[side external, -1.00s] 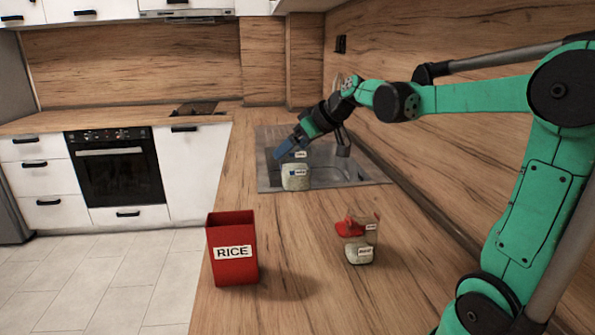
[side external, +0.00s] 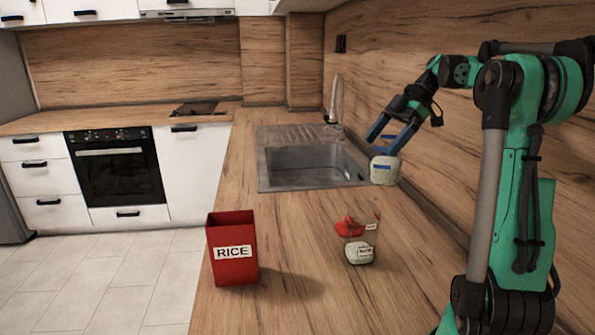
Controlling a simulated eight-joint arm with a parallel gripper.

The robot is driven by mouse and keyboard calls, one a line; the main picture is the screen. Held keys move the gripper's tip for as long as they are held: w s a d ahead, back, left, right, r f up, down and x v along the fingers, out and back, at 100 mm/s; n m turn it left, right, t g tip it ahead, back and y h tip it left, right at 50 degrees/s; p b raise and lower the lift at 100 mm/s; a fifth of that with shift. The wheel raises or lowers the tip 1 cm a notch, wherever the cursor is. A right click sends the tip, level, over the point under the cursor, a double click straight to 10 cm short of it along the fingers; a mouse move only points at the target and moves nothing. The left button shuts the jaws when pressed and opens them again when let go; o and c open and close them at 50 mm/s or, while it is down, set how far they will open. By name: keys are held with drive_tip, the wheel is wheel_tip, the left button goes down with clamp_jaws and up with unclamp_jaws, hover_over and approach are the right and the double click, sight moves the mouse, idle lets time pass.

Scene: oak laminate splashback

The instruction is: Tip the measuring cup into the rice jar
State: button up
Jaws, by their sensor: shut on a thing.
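The red rice jar (side external: 232,262) stands upright and open-topped on the counter, with a white "RICE" label facing the camera. My gripper (side external: 384,149), with blue fingers, is shut on a small pale container (side external: 384,173) with a blue mark. It holds this container above the counter, to the right of the sink and behind the jar. A clear container (side external: 358,250) with pale contents, a red part near its top and small white labels stands on the counter right of the jar. I cannot tell for sure which container is the measuring cup.
The metal sink (side external: 300,182) is set into the counter behind the jar, with a tap (side external: 334,100) at its back. The wooden splashback (side external: 455,130) rises close on the right. The counter between the jar and the clear container is free.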

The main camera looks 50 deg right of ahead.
sight(388, 173)
drive_tip(key=shift+s+d+n, duration=0.15)
drive_tip(key=shift+s+n, duration=0.25)
drive_tip(key=shift+s, duration=0.35)
drive_tip(key=shift+f+g, duration=0.15)
drive_tip(key=shift+g, duration=0.15)
drive_tip(key=shift+f+g+h, duration=0.3)
drive_tip(key=shift+f+h, duration=0.2)
drive_tip(key=shift+f, duration=0.35)
drive_tip(key=shift+f, duration=0.2)
drive_tip(key=shift+w+f+g+h, duration=0.1)
drive_tip(key=shift+f+g+h, duration=0.45)
drive_tip(key=shift+f, duration=0.95)
drive_tip(key=shift+f+g+h, duration=0.25)
drive_tip(key=shift+f+h, duration=0.4)
drive_tip(key=shift+f, duration=0.1)
